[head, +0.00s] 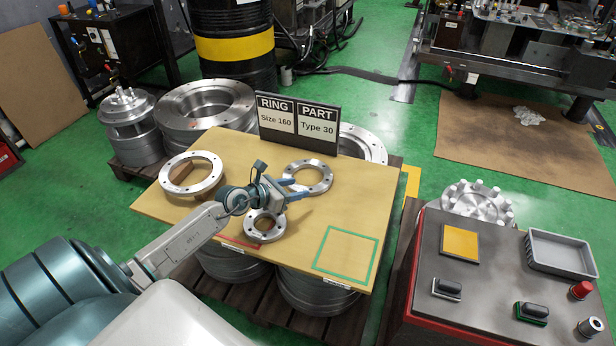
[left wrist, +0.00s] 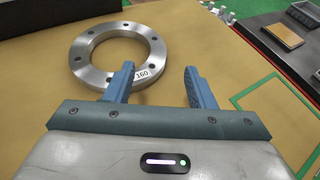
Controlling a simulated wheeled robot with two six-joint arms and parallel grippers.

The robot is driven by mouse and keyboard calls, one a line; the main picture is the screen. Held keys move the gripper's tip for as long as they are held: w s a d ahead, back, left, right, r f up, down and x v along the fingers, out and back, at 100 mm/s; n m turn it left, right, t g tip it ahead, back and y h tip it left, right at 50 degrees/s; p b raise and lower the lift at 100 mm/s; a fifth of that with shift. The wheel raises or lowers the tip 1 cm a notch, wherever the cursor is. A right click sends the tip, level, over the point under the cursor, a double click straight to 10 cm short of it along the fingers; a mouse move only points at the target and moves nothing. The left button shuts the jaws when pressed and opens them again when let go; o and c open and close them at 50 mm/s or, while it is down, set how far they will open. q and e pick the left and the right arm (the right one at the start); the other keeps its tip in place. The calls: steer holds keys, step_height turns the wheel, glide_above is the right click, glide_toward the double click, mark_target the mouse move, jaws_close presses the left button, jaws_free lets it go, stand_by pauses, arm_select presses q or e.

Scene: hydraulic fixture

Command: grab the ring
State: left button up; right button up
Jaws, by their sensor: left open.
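The flat metal ring with bolt holes (head: 327,176) lies on the tan tabletop in front of the sign. In the left wrist view the ring (left wrist: 81,51) lies ahead and to the left, with a "160" label on its near side. My left gripper (head: 300,188) is open with nothing clamped. Its blue fingers (left wrist: 160,72) reach the ring's near right rim; the left finger overlaps the rim and partly covers the label. I cannot tell whether the fingers touch it or are just above. My right gripper is not in view.
A larger ring (head: 170,182) and a smaller ring (head: 265,236) lie on the tabletop (head: 225,150). The sign (head: 298,124) reads "RING Size 160" and "PART Type 30". A green taped square (head: 371,262) at the right is empty. A control box (head: 420,290) stands beyond the table's right edge.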

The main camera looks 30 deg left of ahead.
mark_target(321, 186)
arm_select(q)
steer(key=x, duration=0.4)
steer(key=shift+w+a+f+b, duration=0.15)
steer(key=shift+w+f+b, duration=0.15)
steer(key=shift+b, duration=0.1)
steer(key=shift+w+f, duration=0.25)
steer(key=shift+w, duration=0.2)
steer(key=x, duration=0.3)
steer(key=b+x, duration=0.1)
steer(key=x, duration=0.1)
steer(key=shift+s+d+f, duration=0.15)
steer(key=shift+d+f, duration=0.15)
steer(key=shift+f, duration=0.1)
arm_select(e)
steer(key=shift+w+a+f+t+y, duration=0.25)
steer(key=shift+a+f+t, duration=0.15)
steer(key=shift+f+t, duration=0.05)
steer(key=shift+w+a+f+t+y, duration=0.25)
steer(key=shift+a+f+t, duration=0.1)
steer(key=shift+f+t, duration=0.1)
arm_select(q)
steer(key=shift+r, duration=0.15)
jaws_close()
